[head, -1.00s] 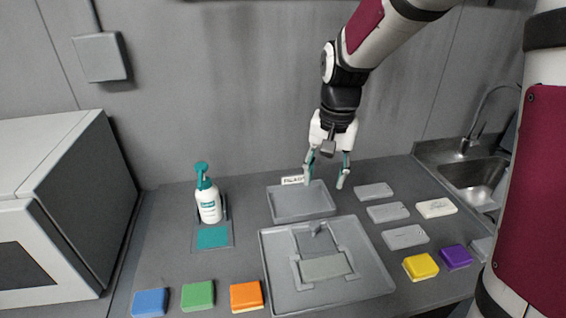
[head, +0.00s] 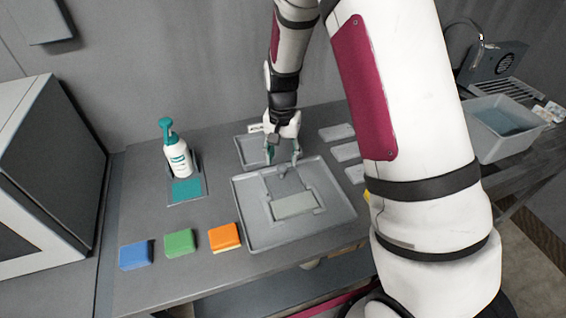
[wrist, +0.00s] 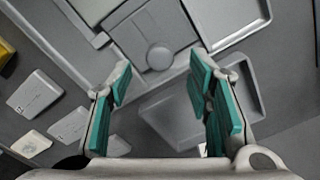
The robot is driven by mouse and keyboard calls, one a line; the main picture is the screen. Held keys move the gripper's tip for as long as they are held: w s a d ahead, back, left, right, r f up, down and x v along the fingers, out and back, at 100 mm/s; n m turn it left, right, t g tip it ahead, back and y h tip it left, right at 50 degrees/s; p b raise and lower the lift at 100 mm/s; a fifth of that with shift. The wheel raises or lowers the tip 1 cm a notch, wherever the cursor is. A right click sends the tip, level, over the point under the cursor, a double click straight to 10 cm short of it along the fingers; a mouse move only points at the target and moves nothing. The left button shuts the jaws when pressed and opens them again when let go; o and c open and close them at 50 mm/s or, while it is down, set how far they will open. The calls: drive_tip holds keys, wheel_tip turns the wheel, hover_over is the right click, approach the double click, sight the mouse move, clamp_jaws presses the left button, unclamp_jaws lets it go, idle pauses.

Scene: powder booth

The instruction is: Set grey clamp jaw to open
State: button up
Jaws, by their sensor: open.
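The grey clamp sits in the large grey tray (head: 338,222). Its flat grey jaw plate with a round knob (head: 283,170) lies toward the back, behind a paler grey-green slab (head: 295,205). My gripper (head: 283,160) is open and empty, pointing down over the tray's back edge near the knob. In the wrist view the knob (wrist: 159,55) shows just beyond and between the teal-padded fingertips of my gripper (wrist: 160,72). No contact shows. I cannot tell the height gap between fingertips and knob.
A smaller empty tray (head: 246,150) lies behind, partly hidden by my gripper. A teal-topped bottle (head: 178,158) stands left. Blue (head: 136,254), green (head: 180,242) and orange (head: 224,237) blocks line the front. Pale tiles (head: 337,132) lie right. My arm hides the right side.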

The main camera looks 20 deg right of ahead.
sight(282, 166)
drive_tip(key=shift+f, duration=1.7)
clamp_jaws()
